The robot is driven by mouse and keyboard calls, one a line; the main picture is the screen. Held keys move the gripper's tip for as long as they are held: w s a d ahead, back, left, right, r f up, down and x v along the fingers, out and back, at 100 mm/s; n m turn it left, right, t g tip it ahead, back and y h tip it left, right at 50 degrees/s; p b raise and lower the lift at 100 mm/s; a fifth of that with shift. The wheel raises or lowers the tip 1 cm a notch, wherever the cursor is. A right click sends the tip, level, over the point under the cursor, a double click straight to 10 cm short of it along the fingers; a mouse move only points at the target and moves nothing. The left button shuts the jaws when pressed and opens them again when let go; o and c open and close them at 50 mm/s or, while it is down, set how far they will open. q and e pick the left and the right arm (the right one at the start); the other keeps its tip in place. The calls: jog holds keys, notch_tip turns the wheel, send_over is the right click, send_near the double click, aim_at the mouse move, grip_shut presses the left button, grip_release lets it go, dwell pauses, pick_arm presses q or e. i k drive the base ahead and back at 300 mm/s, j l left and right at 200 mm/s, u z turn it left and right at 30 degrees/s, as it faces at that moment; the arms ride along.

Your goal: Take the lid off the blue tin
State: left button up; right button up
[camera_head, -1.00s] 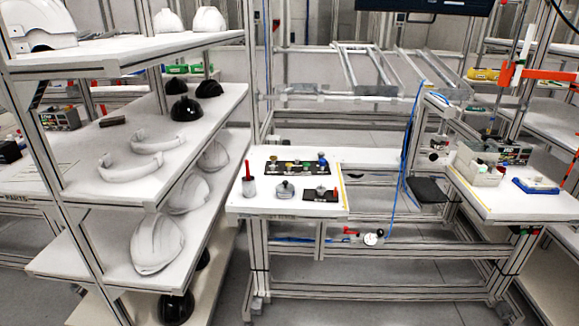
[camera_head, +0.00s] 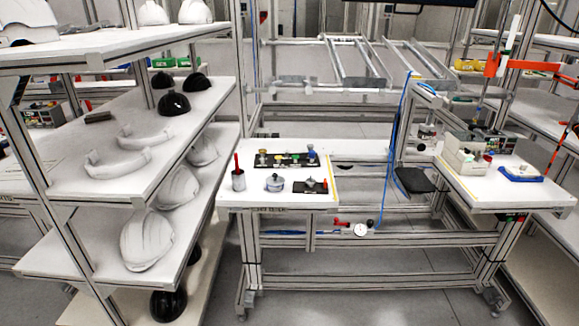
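No tin that is clearly blue can be made out at this distance. A small round grey pot with a knob on top (camera_head: 274,183) stands on the white worktable (camera_head: 232,203). A small blue-topped item (camera_head: 311,150) stands at the right end of a black rack (camera_head: 288,163) behind it. Neither of my grippers shows in the head view.
A red-handled tool in a cup (camera_head: 238,176) and a dark plate with a fixture (camera_head: 311,186) stand on the worktable. A shelf rack with helmet shells (camera_head: 148,240) is at left.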

aim_at(274, 180)
jog(key=i+l+u, duration=0.35)
jog(key=i+l, duration=0.4)
jog(key=i, duration=0.25)
jog(key=i+l+u, duration=0.3)
jog(key=i+l, duration=0.6)
jog(key=l, duration=0.15)
